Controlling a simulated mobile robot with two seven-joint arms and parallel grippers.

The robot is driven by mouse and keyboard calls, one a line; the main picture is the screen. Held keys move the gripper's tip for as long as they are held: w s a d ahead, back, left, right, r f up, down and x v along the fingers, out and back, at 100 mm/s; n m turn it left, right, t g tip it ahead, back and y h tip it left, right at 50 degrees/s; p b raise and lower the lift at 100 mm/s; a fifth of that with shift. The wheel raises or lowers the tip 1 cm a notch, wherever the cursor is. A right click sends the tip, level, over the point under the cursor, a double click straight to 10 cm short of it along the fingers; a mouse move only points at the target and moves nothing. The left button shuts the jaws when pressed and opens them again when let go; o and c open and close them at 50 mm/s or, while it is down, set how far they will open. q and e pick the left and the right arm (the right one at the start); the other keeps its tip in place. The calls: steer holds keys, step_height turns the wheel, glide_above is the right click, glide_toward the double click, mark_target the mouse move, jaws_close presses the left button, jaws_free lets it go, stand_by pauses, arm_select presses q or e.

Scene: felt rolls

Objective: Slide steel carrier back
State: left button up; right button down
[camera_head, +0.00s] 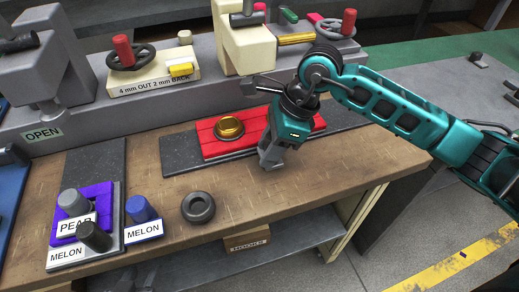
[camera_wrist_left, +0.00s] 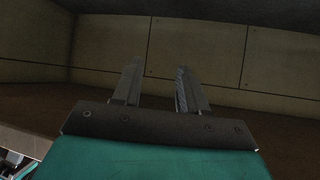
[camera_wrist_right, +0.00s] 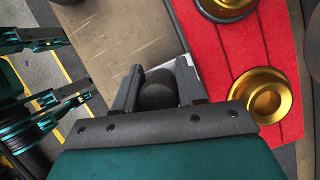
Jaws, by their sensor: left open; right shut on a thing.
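A red felt-topped carrier (camera_head: 215,148) sits on a dark grey strip across the bench, with a brass ring (camera_head: 229,128) on it. A light steel edge shows beside the red felt (camera_wrist_right: 218,65) in the right wrist view. My right gripper (camera_head: 268,160) is at the front of the carrier, partly covering its right half. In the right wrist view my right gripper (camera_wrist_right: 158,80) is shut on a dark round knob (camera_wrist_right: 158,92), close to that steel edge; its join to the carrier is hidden. My left gripper (camera_wrist_left: 155,75) is open and empty, facing a panelled surface.
A grey and cream machine with a red-handled wheel (camera_head: 124,52) stands behind the bench. Left of the carrier are a purple felt piece (camera_head: 101,193), dark and blue cylinders and a black ring (camera_head: 198,207). The brown bench top (camera_head: 250,200) in front is mostly clear.

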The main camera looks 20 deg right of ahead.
steer(key=d+b, duration=0.1)
steer(key=d, duration=0.3)
steer(key=d+b, duration=0.1)
steer(key=d, duration=0.3)
steer(key=shift+w+d+f, duration=0.15)
steer(key=shift+w+d, duration=0.05)
steer(key=d+b, duration=0.2)
steer(key=d, duration=0.5)
steer(key=shift+w+d+b, duration=0.1)
steer(key=shift+d+b, duration=0.15)
steer(key=shift+b, duration=0.05)
arm_select(q)
steer(key=shift+w+d+f+h, duration=0.25)
steer(key=shift+d+f, duration=0.2)
steer(key=shift+f, duration=0.25)
steer(key=shift+w+d+f+h, duration=0.15)
steer(key=shift+w+d+f, duration=0.1)
steer(key=shift+d+f, duration=0.3)
arm_select(e)
steer(key=shift+d+r, duration=0.25)
steer(key=shift+d, duration=0.45)
arm_select(q)
steer(key=shift+a, duration=0.1)
arm_select(e)
steer(key=shift+w, duration=0.1)
steer(key=c, duration=1.1)
jaws_free()
steer(key=shift+d, duration=0.1)
steer(key=shift+o, duration=0.4)
